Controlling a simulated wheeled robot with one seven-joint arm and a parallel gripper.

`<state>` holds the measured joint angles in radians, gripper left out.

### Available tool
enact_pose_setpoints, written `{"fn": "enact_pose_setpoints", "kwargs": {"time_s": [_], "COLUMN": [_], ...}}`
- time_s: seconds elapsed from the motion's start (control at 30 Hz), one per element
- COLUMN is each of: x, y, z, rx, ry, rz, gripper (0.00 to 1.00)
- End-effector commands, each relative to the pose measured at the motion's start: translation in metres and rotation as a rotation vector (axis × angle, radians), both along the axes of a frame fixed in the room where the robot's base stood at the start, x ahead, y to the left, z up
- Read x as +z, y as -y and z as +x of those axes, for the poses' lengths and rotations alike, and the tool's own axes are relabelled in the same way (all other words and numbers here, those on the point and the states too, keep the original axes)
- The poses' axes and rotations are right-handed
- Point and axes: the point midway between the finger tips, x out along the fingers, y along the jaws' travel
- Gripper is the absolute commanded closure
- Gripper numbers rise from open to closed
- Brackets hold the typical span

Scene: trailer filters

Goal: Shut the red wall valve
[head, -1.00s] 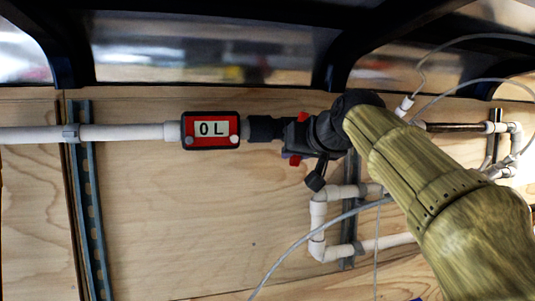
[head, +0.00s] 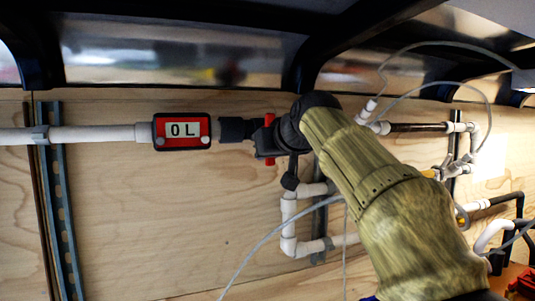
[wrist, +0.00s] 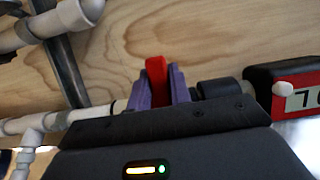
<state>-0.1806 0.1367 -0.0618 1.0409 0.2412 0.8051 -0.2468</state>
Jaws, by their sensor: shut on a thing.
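The red valve handle (wrist: 156,68) stands between the two purple fingers of my gripper (wrist: 159,90) in the wrist view. The fingers are shut on it, one on each side. In the head view the red handle (head: 270,120) shows above and below my gripper (head: 268,142), running roughly up and down across the line of the white pipe. Most of the valve body is hidden behind my gripper and wrist.
A red meter (head: 182,131) reading "0 L" sits on the white pipe (head: 90,134) left of the valve. More white pipes (head: 289,225) and thin grey hoses (head: 250,250) lie below and right of it. Bare plywood (head: 150,220) is clear below the meter.

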Motion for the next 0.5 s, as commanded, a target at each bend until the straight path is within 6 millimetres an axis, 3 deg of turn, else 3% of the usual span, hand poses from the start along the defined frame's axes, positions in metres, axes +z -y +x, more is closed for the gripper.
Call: {"fn": "enact_pose_setpoints", "kwargs": {"time_s": [0.07,0.1,0.17,0.5], "x": [-0.0028,-0.0027,-0.0023,-0.0001], "y": [0.0013,0.0012,0.0007,0.0003], "z": [0.0008,0.0008,0.0006,-0.0012], "rx": [-0.001,-0.001,0.000,0.001], "ry": [-0.005,-0.005,-0.004,0.000], "rz": [-0.008,-0.008,-0.006,-0.002], "gripper": [1.00,0.72,0.60,0.58]}}
